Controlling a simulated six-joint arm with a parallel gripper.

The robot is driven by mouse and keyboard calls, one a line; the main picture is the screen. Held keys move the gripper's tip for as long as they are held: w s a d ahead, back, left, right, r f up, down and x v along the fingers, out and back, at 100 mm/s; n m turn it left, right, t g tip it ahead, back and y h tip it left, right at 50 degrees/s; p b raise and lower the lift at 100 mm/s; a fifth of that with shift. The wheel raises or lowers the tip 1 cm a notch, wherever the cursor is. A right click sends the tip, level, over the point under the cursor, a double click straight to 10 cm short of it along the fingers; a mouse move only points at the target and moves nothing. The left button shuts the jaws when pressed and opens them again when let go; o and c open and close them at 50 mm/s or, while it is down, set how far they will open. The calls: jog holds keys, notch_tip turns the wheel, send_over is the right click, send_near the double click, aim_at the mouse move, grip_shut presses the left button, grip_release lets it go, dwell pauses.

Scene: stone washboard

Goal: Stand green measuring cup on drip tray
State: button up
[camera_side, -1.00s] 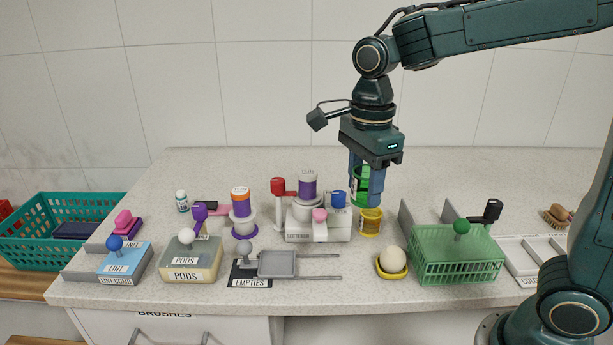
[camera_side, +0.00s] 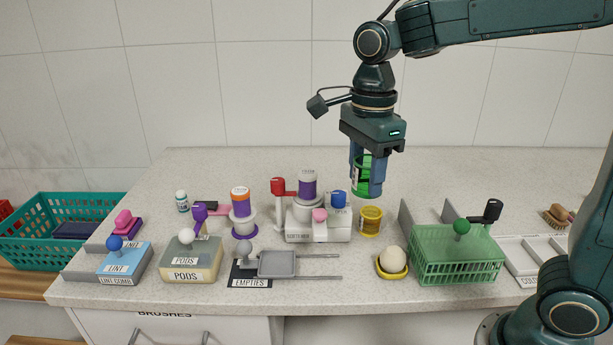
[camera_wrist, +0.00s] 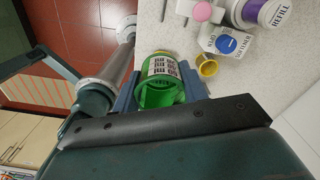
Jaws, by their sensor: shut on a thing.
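The green measuring cup (camera_side: 363,180) is held between the fingers of my gripper (camera_side: 366,190), above the counter and just above and behind a yellow cup (camera_side: 370,222). The fingers hide part of its sides. In the wrist view the green cup (camera_wrist: 158,88), with white volume markings, sits between the two blue fingers of my gripper (camera_wrist: 158,95). A flat grey tray (camera_side: 277,264) lies at the front middle of the counter, left of and below my gripper. It may be the drip tray; I cannot tell for certain. Nothing stands on it.
Two thin rods (camera_side: 320,277) extend right from the grey tray. A softener block (camera_side: 318,230) stands behind it. A pale ball in a yellow dish (camera_side: 392,262) and a green basket (camera_side: 457,262) stand to the right. The counter behind my gripper is clear.

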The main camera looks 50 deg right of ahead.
notch_tip(320, 180, up, 4)
jog(key=shift+r, duration=0.25)
jog(key=shift+w+a, duration=4.8)
jog(key=shift+w, duration=2)
notch_tip(320, 180, down, 18)
jog(key=shift+s, duration=0.1)
jog(key=shift+f, duration=0.2)
jog(key=shift+f, duration=2.75)
